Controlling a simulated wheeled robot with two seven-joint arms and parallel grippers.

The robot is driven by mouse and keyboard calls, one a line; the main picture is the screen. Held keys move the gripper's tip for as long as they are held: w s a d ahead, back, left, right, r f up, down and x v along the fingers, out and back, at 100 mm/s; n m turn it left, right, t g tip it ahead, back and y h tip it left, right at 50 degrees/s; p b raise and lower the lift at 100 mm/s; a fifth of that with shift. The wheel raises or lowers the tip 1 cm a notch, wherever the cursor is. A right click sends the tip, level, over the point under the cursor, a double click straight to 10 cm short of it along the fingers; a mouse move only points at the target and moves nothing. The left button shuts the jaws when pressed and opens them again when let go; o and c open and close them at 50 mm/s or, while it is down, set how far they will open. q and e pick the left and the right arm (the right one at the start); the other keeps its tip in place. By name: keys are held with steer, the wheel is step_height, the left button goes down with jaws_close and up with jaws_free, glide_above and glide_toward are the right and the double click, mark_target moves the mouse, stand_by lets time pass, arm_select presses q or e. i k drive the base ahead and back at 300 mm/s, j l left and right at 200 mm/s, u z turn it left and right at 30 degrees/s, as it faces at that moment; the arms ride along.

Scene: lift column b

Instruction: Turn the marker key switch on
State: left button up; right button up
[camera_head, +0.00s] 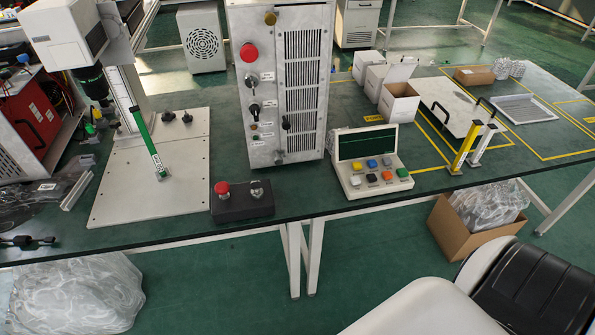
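A grey metal control cabinet (261,150) stands upright on the green bench at centre. Its front has a red mushroom button (249,53). Below that are a round silver switch (251,80) and a dark switch (254,108), each with a small label. A dark knob or key (286,122) sits by the vent. The labels are too small to read, so I cannot tell which is the marker key switch or its position. A black box (240,208) in front carries a red button (222,189) and a silver switch (257,189). Neither gripper is in view.
Left of the cabinet is a white plate (115,205) with a marking head (65,35) on its column. A button console (372,163) stands to the right, with open white boxes (398,103) behind. A black and white seat-like shape fills the bottom right.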

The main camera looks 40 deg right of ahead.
mark_target(255, 185)
steer(key=i+z, duration=0.55)
steer(key=z, duration=0.2)
steer(key=j, duration=0.75)
steer(key=z, duration=0.05)
